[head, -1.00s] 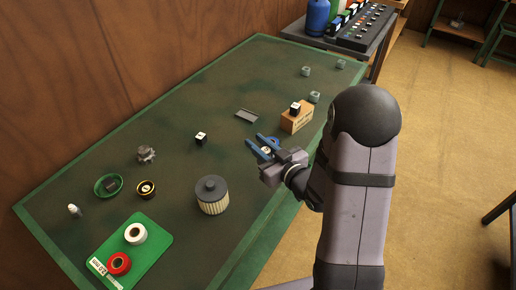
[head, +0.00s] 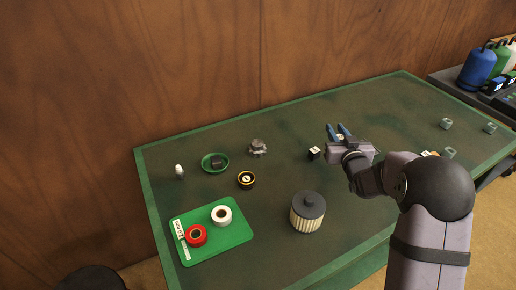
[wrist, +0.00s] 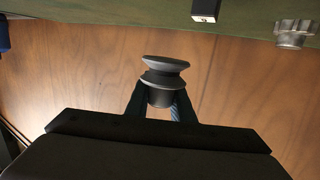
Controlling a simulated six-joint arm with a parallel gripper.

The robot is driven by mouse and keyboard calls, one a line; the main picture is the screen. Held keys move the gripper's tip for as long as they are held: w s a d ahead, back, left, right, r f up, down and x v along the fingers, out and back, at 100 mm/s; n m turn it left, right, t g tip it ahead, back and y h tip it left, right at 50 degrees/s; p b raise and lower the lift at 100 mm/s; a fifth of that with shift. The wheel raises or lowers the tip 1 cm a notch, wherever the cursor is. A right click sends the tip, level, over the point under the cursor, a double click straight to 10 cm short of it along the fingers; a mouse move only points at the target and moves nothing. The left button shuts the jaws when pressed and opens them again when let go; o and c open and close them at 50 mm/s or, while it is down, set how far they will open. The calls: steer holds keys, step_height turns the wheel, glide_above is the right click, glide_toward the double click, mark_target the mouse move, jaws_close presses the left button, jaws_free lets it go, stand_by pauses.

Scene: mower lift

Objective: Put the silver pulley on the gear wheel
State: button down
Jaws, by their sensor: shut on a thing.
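My gripper (head: 338,131) is shut on the silver pulley (wrist: 165,75), a grey grooved wheel that stands out between the fingertips in the wrist view. In the head view the pulley is too small to make out clearly. The gripper appears raised above the table, to the right of the gear wheel (head: 258,148). The gear wheel is a grey toothed part lying on the far side of the table, and it also shows at the top right of the wrist view (wrist: 296,33), apart from the pulley.
A black-and-white cube (head: 314,153) lies between the gripper and gear wheel. Left of the gear wheel are a green dish (head: 226,165) and a black-gold ring (head: 246,180). A filter (head: 307,213) stands nearer. A green mat (head: 238,236) holds tape rolls.

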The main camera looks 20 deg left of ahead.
steer(key=w+a+r+n+g+y+b, duration=0.1)
steer(key=a+r+b, duration=0.15)
steer(key=a, duration=1.15)
steer(key=a+r+n+y+b, duration=0.1)
steer(key=a+r+b, duration=0.15)
steer(key=a, duration=1.05)
steer(key=shift+f+p, duration=0.85)
steer(key=shift+f, duration=4.15)
steer(key=shift+f, duration=0.1)
steer(key=c, duration=1.5)
jaws_free()
steer(key=shift+c, duration=0.2)
steer(key=shift+r, duration=0.2)
steer(key=b+v, duration=0.1)
steer(key=v, duration=1.1)
steer(key=shift+b, duration=0.3)
